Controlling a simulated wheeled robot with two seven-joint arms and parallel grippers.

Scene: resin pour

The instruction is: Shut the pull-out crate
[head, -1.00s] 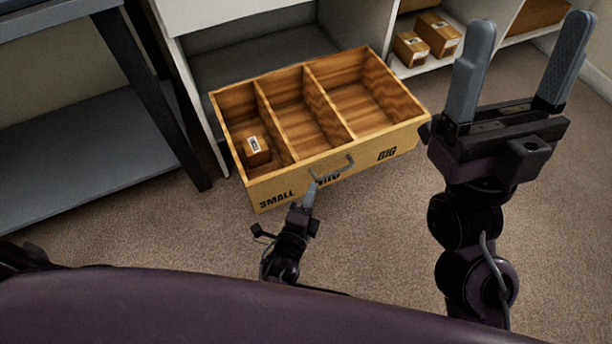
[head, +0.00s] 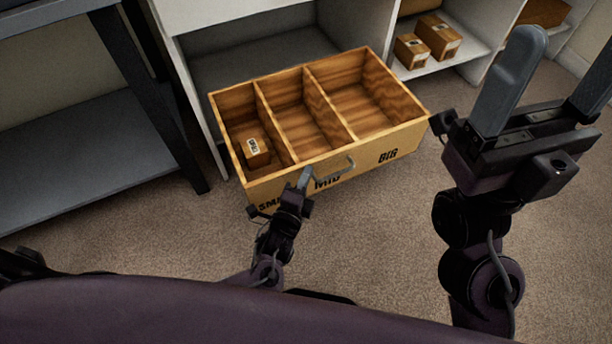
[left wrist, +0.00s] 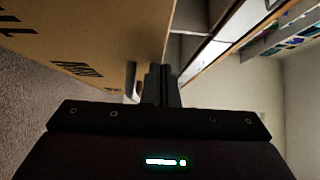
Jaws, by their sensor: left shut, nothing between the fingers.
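The pull-out crate (head: 362,165) is wooden and stands pulled out of the white shelf unit in the head view. It has three compartments, and its front is lettered SMALL, MID and BIG. A metal handle (head: 340,170) sits on the middle of the front. My left gripper (head: 304,178) is shut and empty, its tips at the front panel just left of the handle; I cannot tell whether they touch. In the left wrist view the shut fingers (left wrist: 160,84) are beside the crate's front (left wrist: 95,45). My right gripper (head: 565,70) is open and empty, right of the crate.
A small labelled box (head: 256,150) lies in the left compartment. The shelf unit (head: 230,15) has an empty bay behind the crate and boxes (head: 437,36) in the bay to its right. A dark-legged grey bench (head: 80,140) stands left. Carpet is clear in front.

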